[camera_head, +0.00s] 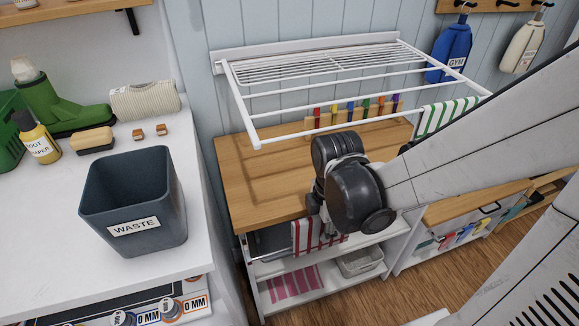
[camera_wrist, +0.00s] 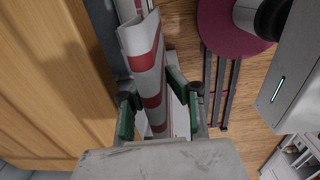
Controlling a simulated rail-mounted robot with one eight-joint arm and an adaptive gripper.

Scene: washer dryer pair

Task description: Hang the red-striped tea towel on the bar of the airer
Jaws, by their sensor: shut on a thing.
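The red-striped tea towel (camera_head: 304,236), white with red bands, hangs below the front edge of the wooden worktop, partly hidden by my arm. In the wrist view the towel (camera_wrist: 148,62) runs between my green-padded fingers. My gripper (camera_wrist: 155,106) is shut on it; in the head view my gripper (camera_head: 318,206) is mostly hidden behind my dark wrist. The white airer (camera_head: 243,107) is fixed to the wall above the worktop, its bars well above my gripper. A green-striped towel (camera_head: 446,116) hangs at its right side, partly behind my arm.
The wooden worktop (camera_head: 250,175) is largely bare, with coloured pegs (camera_head: 352,112) at its back. A pink-striped cloth (camera_head: 296,283) and a white basket (camera_head: 361,262) are on the shelves below. A waste bin (camera_head: 135,205) stands on the white surface at left.

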